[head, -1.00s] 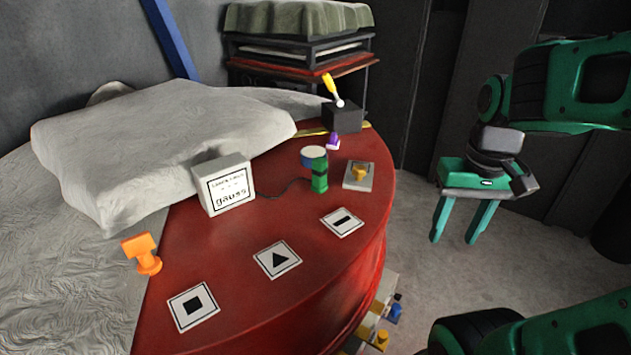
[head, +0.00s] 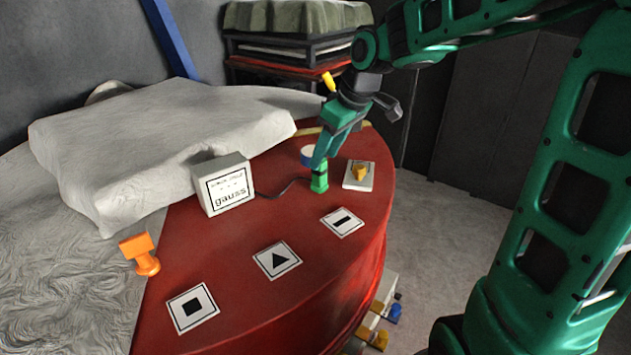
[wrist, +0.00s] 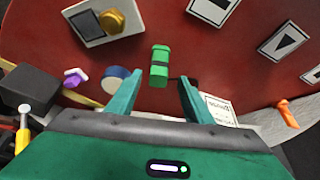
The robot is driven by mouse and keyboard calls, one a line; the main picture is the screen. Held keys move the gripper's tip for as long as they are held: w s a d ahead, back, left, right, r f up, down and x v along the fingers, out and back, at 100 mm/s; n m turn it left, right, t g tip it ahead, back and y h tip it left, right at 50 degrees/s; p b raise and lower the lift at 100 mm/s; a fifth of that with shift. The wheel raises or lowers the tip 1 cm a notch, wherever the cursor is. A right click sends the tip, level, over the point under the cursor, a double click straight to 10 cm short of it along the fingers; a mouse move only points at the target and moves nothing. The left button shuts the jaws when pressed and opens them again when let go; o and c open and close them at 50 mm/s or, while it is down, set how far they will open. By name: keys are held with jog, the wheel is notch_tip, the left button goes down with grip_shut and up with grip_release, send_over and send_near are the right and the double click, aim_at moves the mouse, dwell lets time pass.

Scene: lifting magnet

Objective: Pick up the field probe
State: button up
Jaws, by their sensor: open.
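The field probe, a short green cylinder with a dark band, stands on the red drum top in the head view (head: 320,183), joined by a dark cable to the white gauss meter box (head: 228,187). My gripper (head: 320,162) is over the probe and hides its upper part. In the wrist view the probe (wrist: 159,66) shows between and just beyond the two open fingers of my gripper (wrist: 158,90). The fingers are apart and hold nothing. I cannot tell whether a finger touches the probe.
A blue-and-white round piece (wrist: 115,84) lies close to one finger. A plate with a yellow knob (head: 359,174) stands right of the probe. A black box with a yellow-handled lever (wrist: 24,125) is nearby. Symbol cards (head: 277,260) lie toward the front.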

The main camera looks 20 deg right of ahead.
aim_at(319, 174)
jog(key=shift+x, duration=2.85)
jog(key=shift+d, duration=0.1)
jog(key=shift+c, duration=0.5)
grip_shut()
